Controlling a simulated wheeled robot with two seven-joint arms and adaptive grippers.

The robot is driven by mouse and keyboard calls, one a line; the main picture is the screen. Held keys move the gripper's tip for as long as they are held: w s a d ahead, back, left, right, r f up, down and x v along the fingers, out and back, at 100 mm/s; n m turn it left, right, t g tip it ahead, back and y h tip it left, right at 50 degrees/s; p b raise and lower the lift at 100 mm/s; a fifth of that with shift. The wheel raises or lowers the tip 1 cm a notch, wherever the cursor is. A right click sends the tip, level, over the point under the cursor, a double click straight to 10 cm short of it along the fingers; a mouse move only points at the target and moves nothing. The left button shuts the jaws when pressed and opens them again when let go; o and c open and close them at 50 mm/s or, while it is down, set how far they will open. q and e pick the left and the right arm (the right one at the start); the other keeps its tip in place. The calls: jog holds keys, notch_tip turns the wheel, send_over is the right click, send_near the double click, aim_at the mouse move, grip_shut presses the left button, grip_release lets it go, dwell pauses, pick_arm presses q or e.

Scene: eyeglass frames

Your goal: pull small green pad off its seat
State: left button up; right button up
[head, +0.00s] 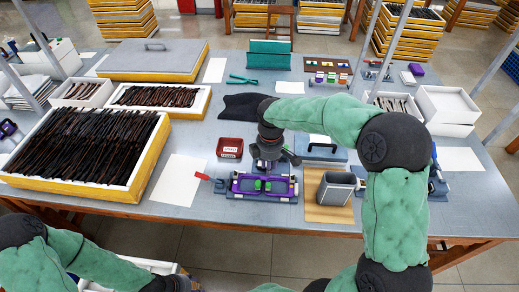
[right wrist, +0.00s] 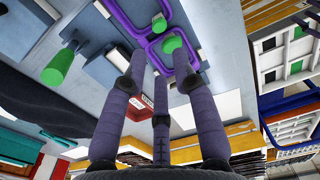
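A purple eyeglass frame (head: 240,186) lies in a dark fixture near the table's front middle, with small green pads (head: 258,185) at its centre. In the right wrist view, the purple frame (right wrist: 201,62) shows two green pads: a larger one (right wrist: 172,43) beyond the fingertips and a smaller one (right wrist: 158,21) farther off. My right gripper (head: 268,166) points down just above the fixture. In its own wrist view the fingers (right wrist: 161,58) are spread, with nothing held between them. Contact with a pad cannot be told. My left gripper (head: 178,284) is at the bottom edge, mostly cut off.
A red-handled tool (head: 203,177) lies left of the fixture. A grey open bin (head: 336,188) stands on a tan mat to the right. A red box (head: 230,148) sits behind left. A large yellow-edged tray (head: 130,187) of dark frames fills the left. White paper (head: 178,181) lies between.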

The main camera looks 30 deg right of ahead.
aim_at(268, 184)
notch_tip(268, 184, down, 10)
jog(key=b, duration=0.4)
jog(key=shift+f, duration=0.2)
grip_shut()
